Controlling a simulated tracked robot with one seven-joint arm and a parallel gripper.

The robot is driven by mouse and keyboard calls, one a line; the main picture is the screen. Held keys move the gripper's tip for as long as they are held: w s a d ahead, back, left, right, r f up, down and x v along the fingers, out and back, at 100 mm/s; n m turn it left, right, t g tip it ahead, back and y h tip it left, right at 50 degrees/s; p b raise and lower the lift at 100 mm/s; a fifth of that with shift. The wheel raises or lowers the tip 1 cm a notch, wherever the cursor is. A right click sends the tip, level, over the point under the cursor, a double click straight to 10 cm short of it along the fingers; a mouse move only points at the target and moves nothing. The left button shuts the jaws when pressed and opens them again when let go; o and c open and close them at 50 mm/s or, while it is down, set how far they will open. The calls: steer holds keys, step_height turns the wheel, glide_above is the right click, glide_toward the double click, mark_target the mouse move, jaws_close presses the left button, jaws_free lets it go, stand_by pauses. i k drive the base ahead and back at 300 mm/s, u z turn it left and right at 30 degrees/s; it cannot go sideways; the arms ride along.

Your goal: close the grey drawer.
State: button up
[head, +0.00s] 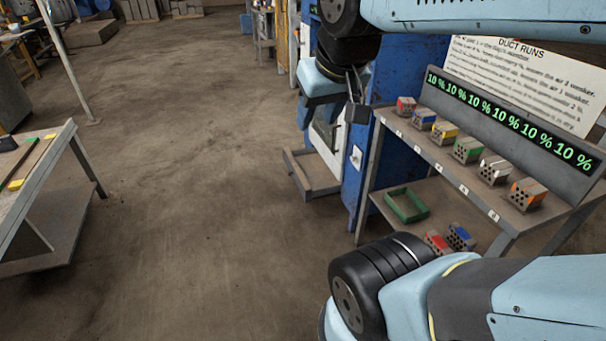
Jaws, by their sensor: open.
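The grey drawer (318,190) sticks out to the left, low down, from the blue cabinet (372,150). It is open-topped and looks empty, though its back part is partly hidden by the cabinet's pale side panel. My gripper (332,116) hangs at the upper middle of the view, in front of the cabinet and above the drawer in the picture. It looks open and empty, and appears apart from the drawer. My arm hides part of the cabinet's upper front.
A grey shelf unit (420,146) on the right holds several coloured bricks, a green tray (407,206) and a "10 %" display strip (508,122). A table (45,190) stands at the left. The floor (200,200) between them is clear.

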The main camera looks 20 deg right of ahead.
mark_target(313, 178)
steer(key=z, duration=0.2)
steer(key=k, duration=0.15)
steer(key=z, duration=0.25)
steer(key=i, duration=2.8)
